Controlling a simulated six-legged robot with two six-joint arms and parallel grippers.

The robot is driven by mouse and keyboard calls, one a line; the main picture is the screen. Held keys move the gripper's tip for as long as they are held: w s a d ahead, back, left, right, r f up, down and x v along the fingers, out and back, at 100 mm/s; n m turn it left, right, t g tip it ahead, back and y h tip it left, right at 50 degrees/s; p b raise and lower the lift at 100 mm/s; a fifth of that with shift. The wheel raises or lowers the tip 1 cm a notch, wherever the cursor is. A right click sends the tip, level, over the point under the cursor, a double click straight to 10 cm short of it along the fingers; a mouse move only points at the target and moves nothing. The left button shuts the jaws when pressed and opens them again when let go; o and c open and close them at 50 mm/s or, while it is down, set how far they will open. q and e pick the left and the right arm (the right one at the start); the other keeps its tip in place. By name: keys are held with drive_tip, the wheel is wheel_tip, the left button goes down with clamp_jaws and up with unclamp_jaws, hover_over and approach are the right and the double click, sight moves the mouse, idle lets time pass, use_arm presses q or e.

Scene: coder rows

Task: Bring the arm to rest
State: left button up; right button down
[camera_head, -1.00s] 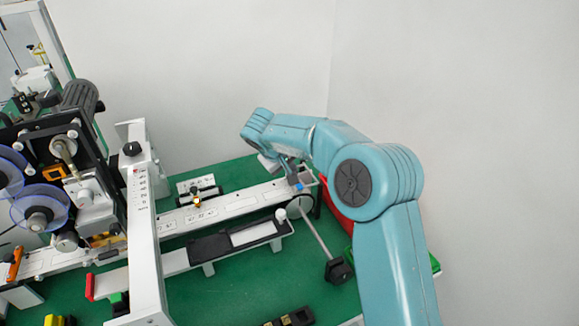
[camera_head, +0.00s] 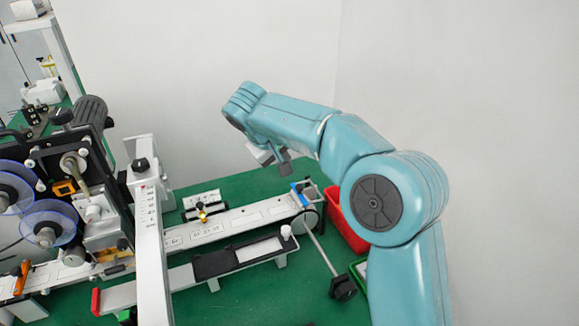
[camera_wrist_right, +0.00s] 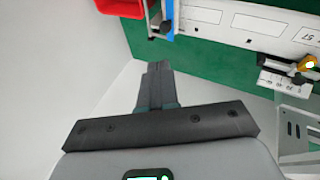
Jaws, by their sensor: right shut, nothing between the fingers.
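My right arm (camera_head: 285,122) is teal and comes in from the right in the head view, raised over the back of the green table. My right gripper (camera_head: 284,168) hangs at its end, above and apart from the white conveyor rail. In the right wrist view the right gripper (camera_wrist_right: 158,70) shows its dark fingers together with nothing between them. My left arm and gripper do not show in either view.
A coder machine with blue reels (camera_head: 47,222) stands at the left. The white rail (camera_head: 236,220) runs across the green table (camera_head: 248,290). A red bin (camera_head: 347,222) sits near its right end; it also shows in the wrist view (camera_wrist_right: 121,6). White walls are behind.

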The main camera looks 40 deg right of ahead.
drive_tip(key=shift+s+a+r, duration=0.15)
drive_tip(key=shift+a+r, duration=0.2)
drive_tip(key=shift+r, duration=0.1)
